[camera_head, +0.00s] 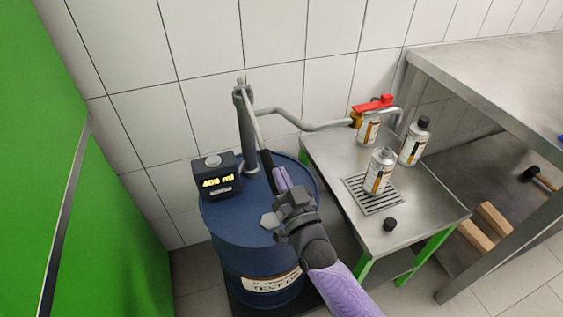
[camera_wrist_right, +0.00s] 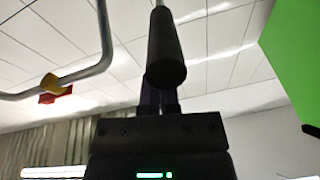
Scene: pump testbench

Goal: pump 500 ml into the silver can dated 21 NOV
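A blue drum (camera_head: 225,228) carries a hand pump (camera_head: 246,130) with a lever ending in a black grip (camera_wrist_right: 166,50). The display (camera_head: 218,182) on the drum reads 400 ml. My right gripper (camera_head: 282,180) is at the lever's lower end; in the wrist view the black grip sits between its fingers. A capped can (camera_head: 414,145) and another can (camera_head: 369,130) stand behind. The label dates are too small to read. My left gripper is not in view.
A valve with a red lever (camera_head: 373,104) sits on the spout, partly in front of the rear can. A loose black cap (camera_head: 390,224) lies on the steel table (camera_head: 430,203). A larger steel bench (camera_head: 490,72) stands right; a green panel (camera_head: 85,180) is at left.

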